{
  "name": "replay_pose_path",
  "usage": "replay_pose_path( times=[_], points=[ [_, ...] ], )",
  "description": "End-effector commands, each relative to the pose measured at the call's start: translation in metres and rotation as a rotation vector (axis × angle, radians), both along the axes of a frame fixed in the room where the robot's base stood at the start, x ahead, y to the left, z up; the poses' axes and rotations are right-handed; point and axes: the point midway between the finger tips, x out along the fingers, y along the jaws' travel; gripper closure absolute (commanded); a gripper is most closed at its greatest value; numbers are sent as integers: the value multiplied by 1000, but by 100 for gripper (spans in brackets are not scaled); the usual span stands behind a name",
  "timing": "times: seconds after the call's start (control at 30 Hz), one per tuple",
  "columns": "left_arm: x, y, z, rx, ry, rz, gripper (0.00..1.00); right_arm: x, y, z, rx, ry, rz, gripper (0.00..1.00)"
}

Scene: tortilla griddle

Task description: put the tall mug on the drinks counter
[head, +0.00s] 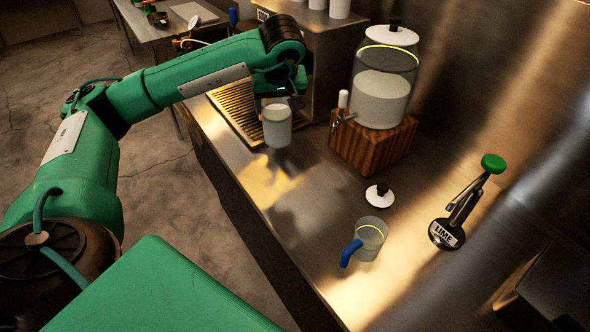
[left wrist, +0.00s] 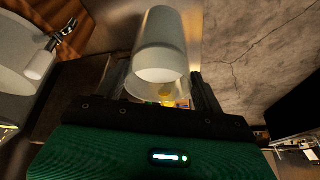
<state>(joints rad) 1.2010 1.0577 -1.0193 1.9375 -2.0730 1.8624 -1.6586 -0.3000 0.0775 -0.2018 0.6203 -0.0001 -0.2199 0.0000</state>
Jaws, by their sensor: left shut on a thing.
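The tall mug (head: 277,126), a pale, see-through cylinder with whitish contents, hangs below my left gripper (head: 277,98) in the head view. My left gripper is shut on it. It also shows in the left wrist view (left wrist: 161,45), between the two fingers of the left gripper (left wrist: 163,88). The mug looks upright over the steel counter (head: 305,185), just right of the slotted drip tray (head: 236,112). I cannot tell whether its base touches the counter. No handle shows on it. My right gripper is not in view.
A glass dispenser (head: 381,98) on a wooden block (head: 366,150) stands right of the held mug. Nearer are a white lid (head: 379,195), a clear mug with a blue handle (head: 351,252) and a LIME press (head: 447,233). The counter's left edge drops to the floor.

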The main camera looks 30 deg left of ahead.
Motion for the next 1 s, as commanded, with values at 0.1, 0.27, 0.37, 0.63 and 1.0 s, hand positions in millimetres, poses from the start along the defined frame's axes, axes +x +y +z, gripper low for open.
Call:
replay_pose_path(
  times=[0.1, 0.27, 0.37, 0.63, 1.0],
  points=[
    [-2, 0, -28, 1, 8, -1, 92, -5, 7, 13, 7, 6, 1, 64],
    [-2, 0, -70, 1, 8, -1, 92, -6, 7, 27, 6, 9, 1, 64],
    [-2, 0, -95, 1, 6, -1, 92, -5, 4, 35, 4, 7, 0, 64],
    [0, 0, -135, 0, 1, -1, 92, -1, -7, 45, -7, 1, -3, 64],
    [-1, 0, -175, -1, 3, 1, 92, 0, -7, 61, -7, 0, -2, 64]
  ],
)
